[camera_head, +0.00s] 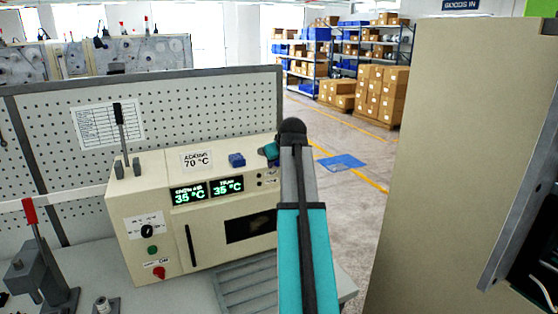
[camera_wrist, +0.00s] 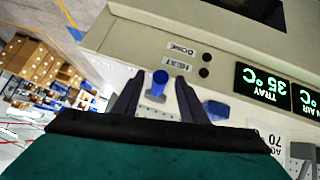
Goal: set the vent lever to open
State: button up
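A cream oven (camera_head: 150,210) stands on the bench at the left. A black-handled lever (camera_head: 120,128) stands nearly upright between two grey posts on its top left; no vent label is readable. My gripper (camera_wrist: 159,76) is open over the oven's right end, its two dark fingers apart. A blue round-topped knob (camera_wrist: 160,88) shows between the fingers; I cannot tell whether they touch it or what it belongs to. In the head view my arm hides most of that end, and only part of my teal gripper (camera_head: 271,152) shows.
A small blue block (camera_head: 237,160) lies on the oven top; it also shows beside the fingers in the wrist view (camera_wrist: 216,110). Displays (camera_head: 208,190) read 35 °C. A red-handled press (camera_head: 40,265) stands at front left. A pegboard (camera_head: 200,110) rises behind. A beige panel (camera_head: 460,160) fills the right.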

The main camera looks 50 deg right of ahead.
grip_shut()
